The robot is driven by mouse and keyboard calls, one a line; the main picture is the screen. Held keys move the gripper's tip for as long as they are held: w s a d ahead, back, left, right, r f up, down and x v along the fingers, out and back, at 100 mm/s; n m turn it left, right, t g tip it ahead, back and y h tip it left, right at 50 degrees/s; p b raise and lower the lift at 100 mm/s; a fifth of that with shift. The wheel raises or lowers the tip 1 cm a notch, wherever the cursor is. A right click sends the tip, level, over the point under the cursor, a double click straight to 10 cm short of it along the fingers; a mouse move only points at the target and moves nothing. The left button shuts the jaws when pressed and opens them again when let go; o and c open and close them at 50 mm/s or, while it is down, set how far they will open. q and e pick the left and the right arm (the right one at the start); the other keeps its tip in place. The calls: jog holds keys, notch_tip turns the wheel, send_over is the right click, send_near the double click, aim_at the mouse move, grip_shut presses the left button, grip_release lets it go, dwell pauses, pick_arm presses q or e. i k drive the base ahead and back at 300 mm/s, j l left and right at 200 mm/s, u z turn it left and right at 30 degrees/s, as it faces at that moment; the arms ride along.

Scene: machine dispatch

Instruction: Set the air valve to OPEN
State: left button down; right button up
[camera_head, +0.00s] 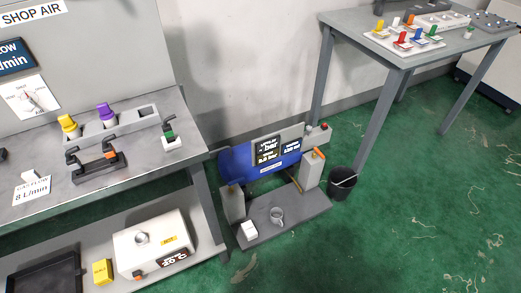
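I cannot tell for sure which part is the air valve, and no OPEN marking is readable. On the left bench stand a black fitting with an orange part (110,154) and a small white-based fitting with a green part and black handle (169,137). A low blue machine (237,162) with dark displays has an orange lever-like part (318,153) on its right post. Neither of my grippers is in view.
The left bench (137,181) also holds yellow (68,124) and purple (106,112) pieces in a grey rack. A white heater-like box (150,236) sits on its lower shelf. A dark bucket (340,190) stands beside the blue machine. Green floor (420,200) at right is clear.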

aim_at(27, 105)
jog(key=k, duration=0.15)
jog(key=u, duration=1.55)
jog(key=k+j, duration=0.05)
jog(key=k, duration=0.05)
